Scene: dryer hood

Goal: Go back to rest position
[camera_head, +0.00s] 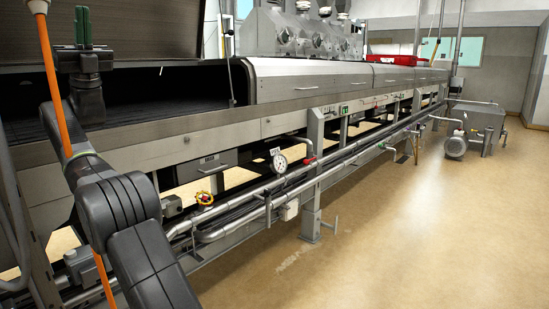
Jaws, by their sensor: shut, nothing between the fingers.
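My arm rises at the left of the head view, with its dark links in front of the dryer. My gripper (83,27) is at the upper left, its greenish fingers pointing up and shut with nothing visible between them. It appears in front of the raised dryer hood (140,22), above the dark open bay (165,88) in the picture. I cannot tell whether it touches the hood. The hood's underside shows at the top left. Part of the bay and its front edge are hidden behind my arm.
Closed metal covers (310,78) continue to the right of the bay. An orange rod (52,75) crosses near my arm.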

